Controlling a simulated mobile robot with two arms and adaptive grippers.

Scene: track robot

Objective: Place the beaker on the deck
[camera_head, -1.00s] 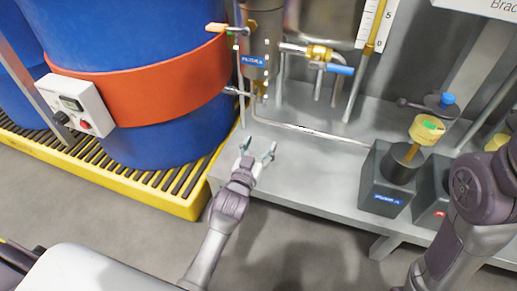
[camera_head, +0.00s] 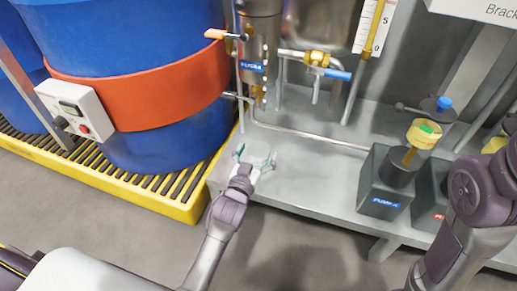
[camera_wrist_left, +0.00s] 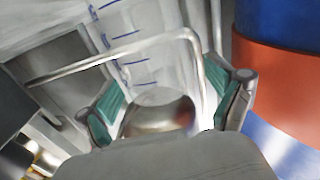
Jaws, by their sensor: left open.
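The clear beaker (camera_wrist_left: 150,50) with blue graduation marks stands between the two teal-padded fingers of my left gripper (camera_wrist_left: 168,104) in the left wrist view. In the head view the beaker (camera_head: 260,154) is a faint glassy shape over the grey deck (camera_head: 300,170), near its left front part. My left gripper (camera_head: 254,160) is open around it there. I cannot tell whether a pad touches the glass. The beaker's base is hard to make out. My right arm shows at the right edge, but its gripper is out of view.
A blue drum (camera_head: 160,40) with an orange band stands on a yellow-edged grating (camera_head: 120,190) at left. Pipes, valves and a steel vessel (camera_head: 262,40) rise behind the deck. A dark pump block (camera_head: 384,190) stands at right. The deck's front middle is clear.

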